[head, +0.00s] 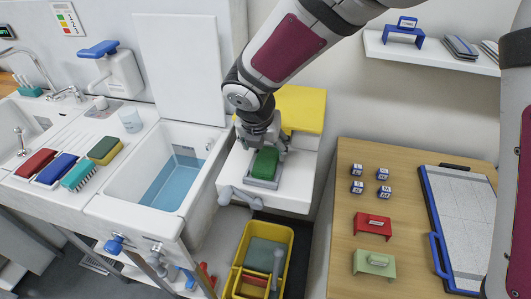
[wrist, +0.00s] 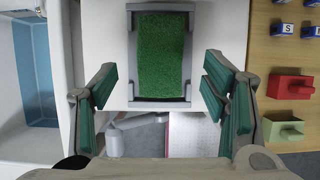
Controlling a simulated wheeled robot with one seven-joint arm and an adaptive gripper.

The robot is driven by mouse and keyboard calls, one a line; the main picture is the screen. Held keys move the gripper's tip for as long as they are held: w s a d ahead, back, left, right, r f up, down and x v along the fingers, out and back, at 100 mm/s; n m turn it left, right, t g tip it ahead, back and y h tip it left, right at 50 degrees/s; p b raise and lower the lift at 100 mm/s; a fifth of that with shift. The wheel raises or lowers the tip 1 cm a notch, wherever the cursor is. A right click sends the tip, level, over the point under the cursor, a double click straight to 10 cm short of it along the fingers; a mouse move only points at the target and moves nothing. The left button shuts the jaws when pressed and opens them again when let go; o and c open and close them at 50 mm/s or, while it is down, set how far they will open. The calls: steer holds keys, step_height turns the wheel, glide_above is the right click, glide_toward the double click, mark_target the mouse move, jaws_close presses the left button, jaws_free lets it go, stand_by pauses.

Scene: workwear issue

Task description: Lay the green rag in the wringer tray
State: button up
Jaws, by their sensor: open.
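The green rag (wrist: 161,52) lies flat inside the grey wringer tray (wrist: 187,55), between its side walls. In the head view the rag (head: 265,162) shows as a green block in the tray (head: 262,184), on a white stand. My gripper (wrist: 160,90) is open, with its green-padded fingers wide apart and nothing between them. It hangs over the near side of the tray. In the head view my gripper (head: 263,143) is just above and behind the rag and partly hides the tray's far end.
A basin with blue water (head: 172,182) is left of the stand. A yellow bucket (head: 287,240) stands below. A grey crank handle (head: 240,197) sticks out at the stand's front. The wooden table (head: 347,210) at right holds small labelled blocks, a red holder (head: 373,226) and a green holder (head: 374,263).

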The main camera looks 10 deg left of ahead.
steer(key=v, duration=0.6)
steer(key=shift+r, duration=0.1)
steer(key=s+d+r+m+h, duration=0.1)
steer(key=s+d+r+m, duration=0.1)
steer(key=d+r+m, duration=0.35)
steer(key=s+d+r+m, duration=0.2)
steer(key=d+m, duration=0.5)
steer(key=d, duration=0.2)
steer(key=s+d+r+m+h, duration=0.1)
steer(key=s+d+r+m, duration=0.15)
steer(key=d+m, duration=0.45)
steer(key=s+d+r+m+y, duration=0.2)
steer(key=s+d+m, duration=0.8)
steer(key=s+m, duration=0.3)
steer(key=m, duration=0.3)
steer(key=shift+d, duration=0.2)
